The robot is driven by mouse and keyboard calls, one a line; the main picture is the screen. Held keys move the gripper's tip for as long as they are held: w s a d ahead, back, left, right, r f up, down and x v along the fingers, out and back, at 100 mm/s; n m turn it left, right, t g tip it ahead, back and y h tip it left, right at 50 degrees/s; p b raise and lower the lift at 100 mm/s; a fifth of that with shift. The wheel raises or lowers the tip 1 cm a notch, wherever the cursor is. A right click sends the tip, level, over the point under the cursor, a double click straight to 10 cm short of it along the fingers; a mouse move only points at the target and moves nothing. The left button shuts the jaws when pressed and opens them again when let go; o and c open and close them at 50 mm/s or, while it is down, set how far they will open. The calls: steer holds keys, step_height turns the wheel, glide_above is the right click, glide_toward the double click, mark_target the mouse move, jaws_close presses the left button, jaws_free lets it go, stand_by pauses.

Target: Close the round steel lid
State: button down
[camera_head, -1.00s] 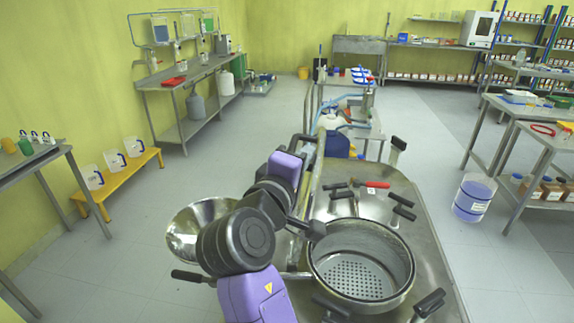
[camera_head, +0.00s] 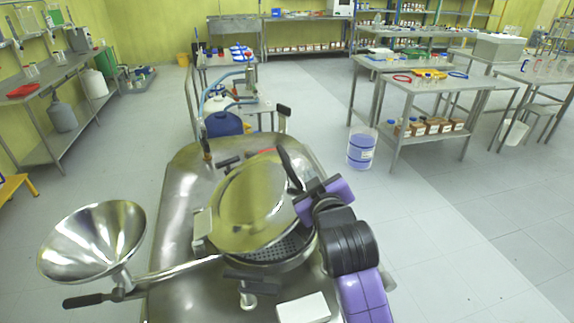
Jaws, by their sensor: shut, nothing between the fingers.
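The round steel lid (camera_head: 245,205) is tilted over the round opening, partly raised. The opening's perforated basket (camera_head: 285,252) shows below the lid's lower right edge. My gripper (camera_head: 288,168) is shut and empty at the lid's upper right edge, with my purple and black arm coming from the lower right. I cannot tell whether its fingers touch the lid. The far rim of the opening is hidden by the lid.
A shiny steel bowl (camera_head: 95,240) with a black-handled bar stands left of the opening. A white block (camera_head: 303,308) lies on the vessel top's front edge. Blue tubing and a blue container (camera_head: 222,124) stand behind. A clear bucket (camera_head: 361,148) stands right on open floor.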

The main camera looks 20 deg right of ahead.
steer(key=d+f+m+y+b, duration=0.1)
steer(key=d+f+m+b, duration=0.1)
steer(key=f, duration=0.6)
steer(key=shift+d+b, duration=0.3)
steer(key=shift+d, duration=0.6)
